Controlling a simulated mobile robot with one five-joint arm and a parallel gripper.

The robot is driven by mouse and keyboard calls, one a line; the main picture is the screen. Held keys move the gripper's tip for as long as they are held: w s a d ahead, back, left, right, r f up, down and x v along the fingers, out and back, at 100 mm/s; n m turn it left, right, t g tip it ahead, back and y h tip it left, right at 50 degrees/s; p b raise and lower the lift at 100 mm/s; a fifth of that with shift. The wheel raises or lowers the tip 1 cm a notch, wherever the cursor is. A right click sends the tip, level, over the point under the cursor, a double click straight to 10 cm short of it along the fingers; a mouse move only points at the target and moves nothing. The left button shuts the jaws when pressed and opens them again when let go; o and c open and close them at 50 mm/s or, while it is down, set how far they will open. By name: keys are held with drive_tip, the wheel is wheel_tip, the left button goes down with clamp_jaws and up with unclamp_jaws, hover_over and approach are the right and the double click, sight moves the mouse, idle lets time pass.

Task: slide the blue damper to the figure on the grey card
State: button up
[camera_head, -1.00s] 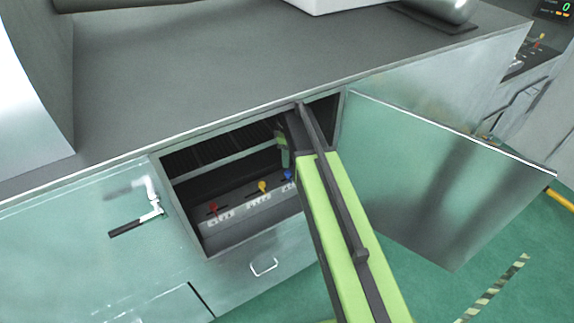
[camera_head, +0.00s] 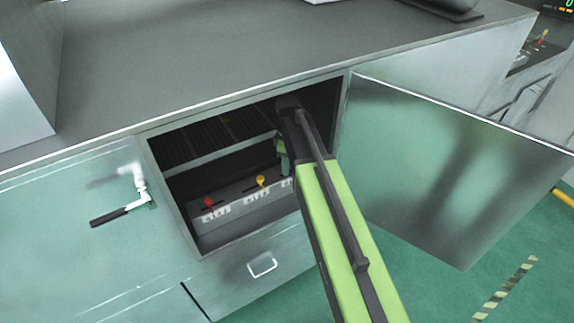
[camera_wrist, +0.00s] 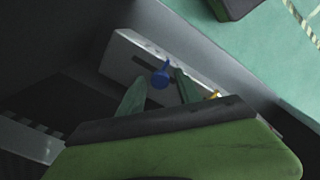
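The blue damper (camera_wrist: 161,76) is a knob on a light panel with a dark slot, inside the open cabinet. My gripper (camera_wrist: 160,73) is open, with one green finger on either side of the blue damper in the wrist view; I cannot tell whether either touches it. In the head view my gripper (camera_head: 283,152) reaches into the cabinet, and my arm hides the blue damper. White figures are printed below the slots, too small to read. I cannot make out a grey card.
A red knob (camera_head: 208,202) and a yellow knob (camera_head: 261,181) sit on the same panel, left of my arm. The yellow knob also shows in the wrist view (camera_wrist: 214,95). The cabinet door (camera_head: 455,170) stands open at right. A dark slatted rack (camera_head: 215,140) lies above the panel.

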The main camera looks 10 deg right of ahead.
clamp_jaws()
idle(1.2)
